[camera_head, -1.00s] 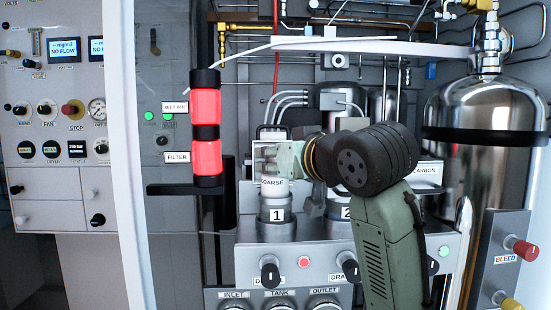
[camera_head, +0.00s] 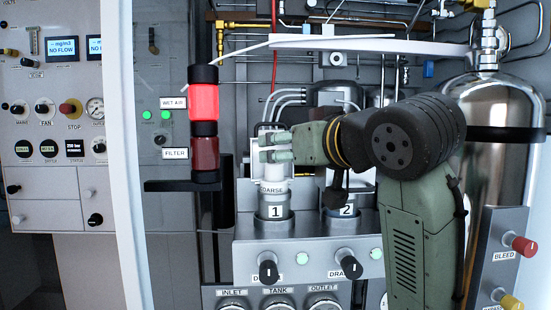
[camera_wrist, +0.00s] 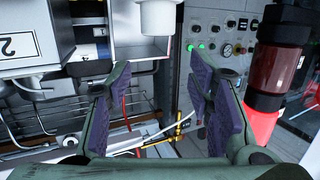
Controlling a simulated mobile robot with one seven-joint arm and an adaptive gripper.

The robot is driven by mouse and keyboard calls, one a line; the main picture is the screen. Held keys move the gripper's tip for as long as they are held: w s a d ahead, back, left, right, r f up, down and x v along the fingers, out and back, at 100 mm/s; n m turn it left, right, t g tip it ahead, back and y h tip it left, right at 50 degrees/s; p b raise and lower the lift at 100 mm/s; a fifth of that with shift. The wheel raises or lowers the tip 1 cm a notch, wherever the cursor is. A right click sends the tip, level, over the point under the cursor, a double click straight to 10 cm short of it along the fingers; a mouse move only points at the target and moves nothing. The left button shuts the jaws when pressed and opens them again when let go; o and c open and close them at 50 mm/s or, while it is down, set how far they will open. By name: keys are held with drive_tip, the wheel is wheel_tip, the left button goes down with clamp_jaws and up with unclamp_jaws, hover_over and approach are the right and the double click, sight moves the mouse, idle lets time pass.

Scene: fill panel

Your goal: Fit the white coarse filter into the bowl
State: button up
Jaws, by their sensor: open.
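The white coarse filter (camera_head: 275,172) stands upright in the metal bowl (camera_head: 275,213) marked 1. Its upper part and the COARSE label show above the bowl's rim; how deep it sits inside is hidden. My gripper (camera_head: 268,148) comes in from the right, with its green fingers at the height of the filter's top. In the wrist view my gripper (camera_wrist: 158,105) is open, with nothing between its purple pads. A white cylinder, apparently the filter (camera_wrist: 157,18), shows at the top edge there, beyond the fingertips.
A second bowl (camera_head: 345,212), marked 2, stands to the right under my arm. Black drain knobs (camera_head: 268,268) and gauges are below. The lamp column (camera_head: 204,105) stands left of the filter, lit red above and dark below. A steel tank (camera_head: 490,115) is at the right.

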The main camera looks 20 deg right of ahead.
drive_tip(key=a+b+v, duration=0.1)
drive_tip(key=v, duration=0.6)
drive_tip(key=shift+d+b, duration=0.35)
drive_tip(key=shift+d, duration=0.1)
